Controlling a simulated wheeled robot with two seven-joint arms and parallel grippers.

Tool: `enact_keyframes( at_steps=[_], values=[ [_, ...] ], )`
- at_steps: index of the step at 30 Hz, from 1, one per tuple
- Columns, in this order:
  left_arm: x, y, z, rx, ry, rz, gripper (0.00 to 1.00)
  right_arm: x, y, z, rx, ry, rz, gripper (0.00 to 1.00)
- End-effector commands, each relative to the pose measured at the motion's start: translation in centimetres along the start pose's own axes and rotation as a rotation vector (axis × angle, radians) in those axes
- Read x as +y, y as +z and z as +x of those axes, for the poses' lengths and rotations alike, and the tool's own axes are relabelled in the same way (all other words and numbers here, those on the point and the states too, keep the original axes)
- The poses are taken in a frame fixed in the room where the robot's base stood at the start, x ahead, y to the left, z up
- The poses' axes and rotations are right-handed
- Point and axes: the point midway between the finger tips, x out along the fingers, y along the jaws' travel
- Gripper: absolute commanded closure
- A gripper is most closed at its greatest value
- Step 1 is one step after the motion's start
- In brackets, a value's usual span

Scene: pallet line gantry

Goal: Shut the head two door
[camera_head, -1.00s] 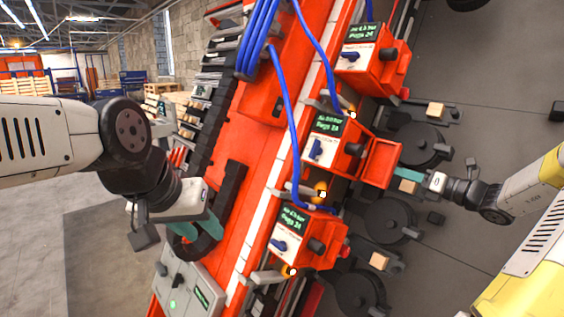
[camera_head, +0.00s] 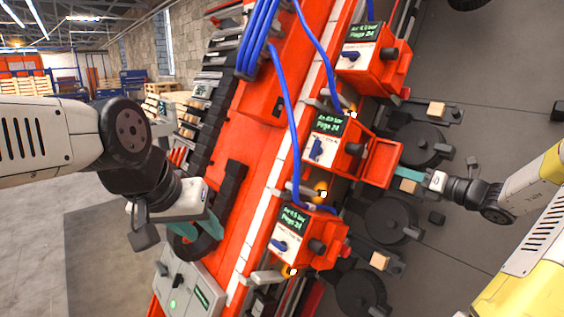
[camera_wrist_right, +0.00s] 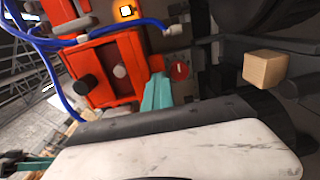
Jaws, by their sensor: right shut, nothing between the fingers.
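Three red head boxes stand in a row on the slanted machine; I take the middle one (camera_head: 333,150) as head two. Its red door (camera_head: 381,163) stands open, sticking out to the right of the box. My right gripper (camera_head: 402,178) is shut and empty, its teal fingertips at the door's outer right edge; contact cannot be told. My left gripper (camera_head: 198,229) is open, fingers apart, over the machine's lower left side near a dark curved part.
Blue hoses (camera_head: 287,110) hang along the heads. The upper head box (camera_head: 372,65) and lower head box (camera_head: 306,240) flank the middle one. Dark round discs and wooden blocks (camera_head: 380,260) lie right of the machine. A grey control box (camera_head: 185,285) is at lower left.

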Motion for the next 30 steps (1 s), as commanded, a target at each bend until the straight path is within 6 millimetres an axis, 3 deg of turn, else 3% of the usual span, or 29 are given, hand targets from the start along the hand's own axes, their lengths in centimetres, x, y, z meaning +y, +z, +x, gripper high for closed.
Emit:
enact_keyframes(
  at_steps=[1,30],
  values=[
    [0.0,0.0,0.0,0.000,0.000,0.000,0.64,2.1,0.1,1.6,0.005,0.049,-0.005,1.00],
    [0.0,0.0,0.0,0.000,0.000,0.000,0.64,7.2,-0.2,0.9,0.012,0.059,-0.008,1.00]
  ],
)
